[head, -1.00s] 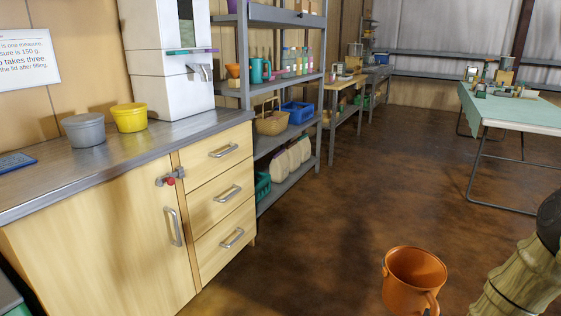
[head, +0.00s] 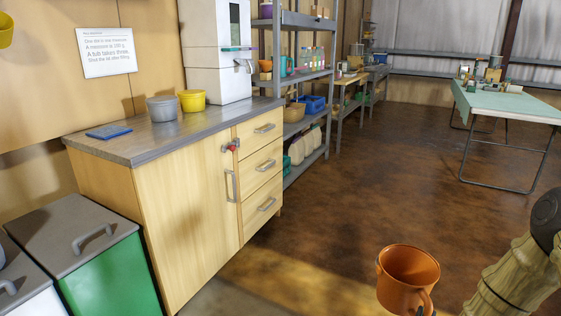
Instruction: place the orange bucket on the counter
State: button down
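The orange bucket (head: 407,278) is at the lower right of the head view, upright, its open mouth facing up. A handle (head: 424,300) shows on its near side, cut by the bottom edge of the picture. Its base is out of frame.
On the counter are a grey tub (head: 162,109), a yellow tub (head: 192,101), a blue flat item (head: 108,132) and a white dispenser (head: 217,60). Its front part is bare. Lidded bins (head: 75,235) stand at the near left. Floor between counter and bucket is clear.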

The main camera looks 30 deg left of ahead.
aim_at(187, 127)
jog(key=z, duration=0.05)
jog(key=k, duration=0.1)
jog(key=u, duration=0.9)
